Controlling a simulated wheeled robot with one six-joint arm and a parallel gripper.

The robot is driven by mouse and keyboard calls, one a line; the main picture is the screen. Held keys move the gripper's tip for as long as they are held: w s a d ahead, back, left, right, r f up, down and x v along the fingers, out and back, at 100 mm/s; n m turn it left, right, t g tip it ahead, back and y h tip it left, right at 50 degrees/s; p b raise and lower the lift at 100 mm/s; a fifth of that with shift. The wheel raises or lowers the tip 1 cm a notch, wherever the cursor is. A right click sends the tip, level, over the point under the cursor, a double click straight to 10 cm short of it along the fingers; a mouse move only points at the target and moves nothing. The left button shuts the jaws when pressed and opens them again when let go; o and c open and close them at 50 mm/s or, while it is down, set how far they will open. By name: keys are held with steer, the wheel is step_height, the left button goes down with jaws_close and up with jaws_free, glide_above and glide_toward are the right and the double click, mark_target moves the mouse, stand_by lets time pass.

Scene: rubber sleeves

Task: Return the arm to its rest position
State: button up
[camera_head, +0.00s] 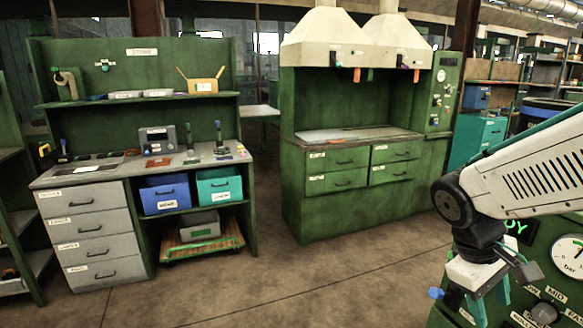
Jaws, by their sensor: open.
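My arm comes in from the right edge, with its pale vented link bent down at a dark joint. My gripper (488,299) hangs below that joint at the lower right, pointing down. Its teal fingers are apart and nothing shows between them. It is in front of a green machine panel (531,262) with a round gauge and knobs. I cannot tell the gap between the fingers and the panel. No rubber sleeve can be made out.
A green workbench (92,177) with drawers, blue and teal bins and small tools stands at the left. A green hooded cabinet (348,213) stands in the middle. A teal cabinet (478,139) and shelves are at the back right. The brown floor (330,285) between is clear.

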steer(key=s+a+r+m+t+y, duration=0.3)
steer(key=s+a+r, duration=0.3)
steer(key=s, duration=0.4)
steer(key=shift+a+m+y, duration=0.6)
steer(key=shift+y, duration=0.1)
steer(key=shift+s, duration=0.1)
steer(key=shift+c, duration=1.1)
steer(key=shift+d, duration=0.1)
